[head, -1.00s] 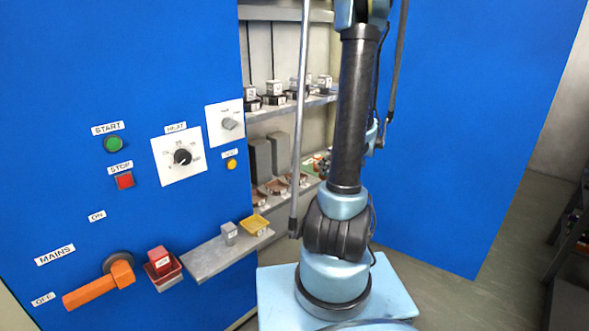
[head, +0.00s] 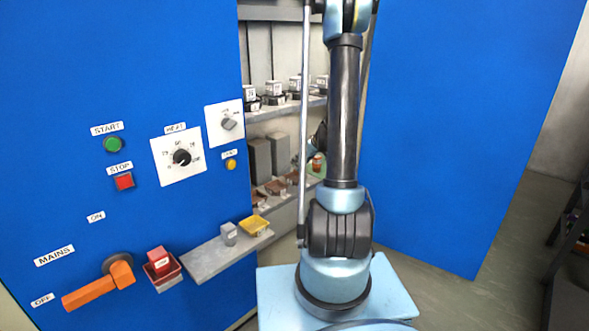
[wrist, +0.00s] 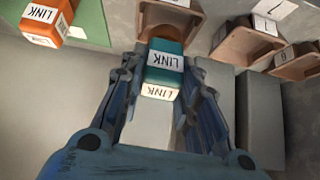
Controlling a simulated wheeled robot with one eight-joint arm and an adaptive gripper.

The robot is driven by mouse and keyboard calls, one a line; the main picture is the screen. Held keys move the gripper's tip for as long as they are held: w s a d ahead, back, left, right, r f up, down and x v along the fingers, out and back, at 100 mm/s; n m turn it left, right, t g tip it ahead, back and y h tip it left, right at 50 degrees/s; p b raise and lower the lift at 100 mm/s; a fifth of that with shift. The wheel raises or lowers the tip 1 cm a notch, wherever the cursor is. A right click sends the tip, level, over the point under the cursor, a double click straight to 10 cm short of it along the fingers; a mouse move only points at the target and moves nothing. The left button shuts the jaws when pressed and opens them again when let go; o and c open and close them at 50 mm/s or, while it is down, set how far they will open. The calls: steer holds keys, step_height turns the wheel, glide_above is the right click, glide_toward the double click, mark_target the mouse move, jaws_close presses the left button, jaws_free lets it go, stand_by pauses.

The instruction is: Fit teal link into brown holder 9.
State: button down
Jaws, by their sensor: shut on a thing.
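In the wrist view my gripper (wrist: 162,75) is shut on the teal link (wrist: 164,66), a small block with white LINK labels. The link is between the fingertips, just in front of a brown holder (wrist: 172,20); I cannot tell whether they touch. Further brown holders, open boxes, stand to the right, one in the middle (wrist: 246,42) and one at the right edge (wrist: 298,62). Their number labels are too unclear to tell which is 9. In the head view the brown holders (head: 277,187) show on a cabinet shelf; the arm mostly hides my gripper.
An orange link (wrist: 46,22) stands on a green surface (wrist: 90,22) left of the holders. Grey blocks (head: 259,158) stand on the shelf behind the holders. A blue panel with an orange mains handle (head: 98,287) is at left, with a grey ledge (head: 210,260) jutting out.

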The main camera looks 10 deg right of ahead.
steer(key=shift+w+a+f, duration=0.1)
steer(key=shift+w+f, duration=0.05)
steer(key=shift+f, duration=0.4)
steer(key=shift+w+a+f, duration=0.1)
steer(key=shift+f, duration=0.4)
steer(key=shift+w+a+f, duration=0.1)
steer(key=shift+w+a+r+g+h, duration=0.1)
steer(key=shift+w+a+g+h, duration=0.2)
steer(key=shift+w+g+h, duration=0.3)
steer(key=shift+w+a+r+g+h, duration=0.1)
steer(key=shift+w+a+g+h, duration=0.25)
steer(key=shift+g, duration=0.35)
steer(key=shift+s+d+f, duration=0.1)
steer(key=shift+s+f, duration=0.05)
steer(key=shift+f, duration=0.65)
steer(key=shift+f, duration=0.25)
steer(key=c, duration=1.2)
jaws_free()
